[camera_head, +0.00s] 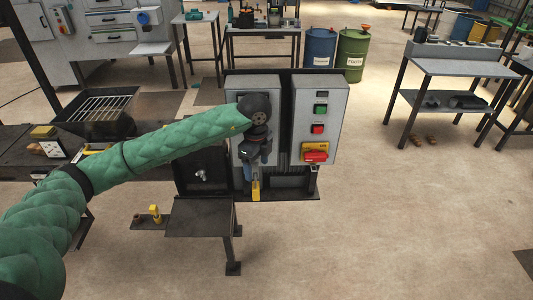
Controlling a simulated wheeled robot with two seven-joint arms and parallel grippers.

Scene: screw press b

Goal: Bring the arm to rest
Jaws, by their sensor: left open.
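My left arm (150,150), in a green padded sleeve, reaches in from the lower left to the middle of the head view. Its dark wrist (257,108) is in front of the grey left cabinet of the machine. My left gripper (255,188) points down below the wrist, open, near a yellow piece at the cabinet's lower front. I cannot tell whether it touches that piece. The right cabinet (318,100) carries a green button (321,109), a red button (318,129) and a red rotary handle on a yellow plate (315,153). My right gripper is not in view.
A low dark table (200,219) stands in front of the machine. A grey workbench (462,67) is at the right. Blue (320,47) and green (353,52) barrels stand behind. A grated tray (97,105) is at the left. The floor at the lower right is clear.

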